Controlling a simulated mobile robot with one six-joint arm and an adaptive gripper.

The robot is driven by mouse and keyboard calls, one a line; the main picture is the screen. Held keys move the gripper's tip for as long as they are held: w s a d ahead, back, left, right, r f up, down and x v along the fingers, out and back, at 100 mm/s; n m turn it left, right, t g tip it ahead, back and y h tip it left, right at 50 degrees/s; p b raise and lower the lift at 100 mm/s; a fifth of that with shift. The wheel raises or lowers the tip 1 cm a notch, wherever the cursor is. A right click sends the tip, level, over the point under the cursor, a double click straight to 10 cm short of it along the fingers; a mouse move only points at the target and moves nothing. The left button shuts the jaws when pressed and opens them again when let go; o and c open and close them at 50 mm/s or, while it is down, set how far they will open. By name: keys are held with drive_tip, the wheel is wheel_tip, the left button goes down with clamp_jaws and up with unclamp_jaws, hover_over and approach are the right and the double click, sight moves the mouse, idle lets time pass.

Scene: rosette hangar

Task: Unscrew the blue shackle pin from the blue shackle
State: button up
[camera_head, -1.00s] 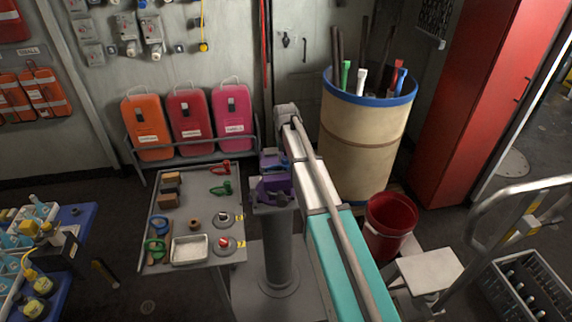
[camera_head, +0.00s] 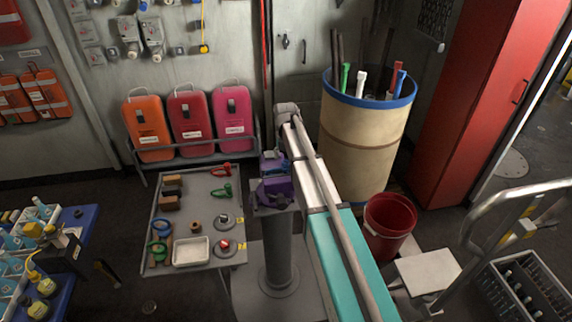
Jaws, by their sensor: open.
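A purple vise (camera_head: 275,190) stands on a grey pedestal (camera_head: 277,245) at the centre. A small blue shape (camera_head: 270,157) shows at its far side, against my arm. It may be the blue shackle, but it is too small and too covered to be sure, and I cannot make out the blue shackle pin. My arm runs from the bottom right up to just beside the vise, and its far end stands above and behind the vise. My gripper is not visible; the arm itself blocks the area right of the vise.
A grey table (camera_head: 213,258) left of the vise holds red and green shackles (camera_head: 222,191), blue and green rings, wooden blocks and a white tray (camera_head: 191,251). A tan drum (camera_head: 358,150) and red bucket (camera_head: 389,225) stand right of the arm. Cases line the back wall.

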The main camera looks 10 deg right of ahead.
drive_tip(key=shift+r+p, duration=0.7)
drive_tip(key=shift+r, duration=0.2)
drive_tip(key=m, duration=0.5)
drive_tip(key=shift+m, duration=0.4)
drive_tip(key=m, duration=1.8)
idle(0.3)
